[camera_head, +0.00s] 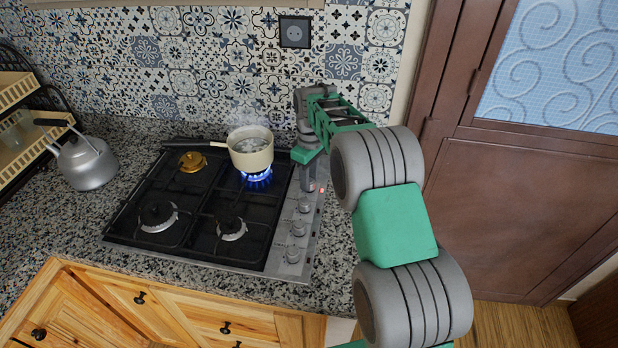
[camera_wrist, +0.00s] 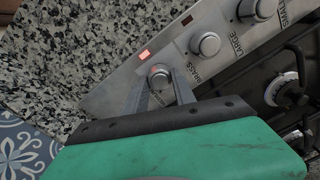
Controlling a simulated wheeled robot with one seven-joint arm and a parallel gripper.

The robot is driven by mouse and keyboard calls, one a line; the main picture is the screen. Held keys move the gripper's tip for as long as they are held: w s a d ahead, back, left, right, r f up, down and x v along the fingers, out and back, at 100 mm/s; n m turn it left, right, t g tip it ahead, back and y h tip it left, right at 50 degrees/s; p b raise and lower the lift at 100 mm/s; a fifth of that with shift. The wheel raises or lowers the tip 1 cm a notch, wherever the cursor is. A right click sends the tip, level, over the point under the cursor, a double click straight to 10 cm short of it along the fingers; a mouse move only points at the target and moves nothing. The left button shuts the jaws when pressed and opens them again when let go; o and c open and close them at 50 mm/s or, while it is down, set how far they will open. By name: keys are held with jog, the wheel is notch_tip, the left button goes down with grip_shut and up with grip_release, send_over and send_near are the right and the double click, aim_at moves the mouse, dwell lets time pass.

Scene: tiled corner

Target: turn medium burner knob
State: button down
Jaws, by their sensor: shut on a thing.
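My gripper (camera_head: 308,187) is at the far end of the stove's control strip, beside a small red light. In the wrist view, my gripper (camera_wrist: 158,82) has its two fingers on either side of a round grey knob (camera_wrist: 160,72), shut on it. In the head view, the nearest knob (camera_head: 293,254) stands free.
A cream pot (camera_head: 250,148) with steam rising sits over a blue flame (camera_head: 258,178) at the rear right burner, close to my gripper. A kettle (camera_head: 86,162) stands on the granite counter at left. The tiled wall is behind; a brown door (camera_head: 515,210) is at right.

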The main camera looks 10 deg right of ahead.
aim_at(311, 179)
jog(key=m, duration=0.5)
jog(key=shift+m, duration=0.4)
jog(key=m, duration=0.4)
jog(key=shift+d+r+m, duration=0.1)
jog(key=shift+m, duration=0.3)
jog(key=c, duration=1)
grip_release()
jog(key=shift+c, duration=0.2)
jog(key=r, duration=0.4)
jog(key=r+b, duration=0.1)
jog(key=r, duration=0.2)
jog(key=shift+d+r, duration=0.2)
jog(key=shift+r, duration=0.15)
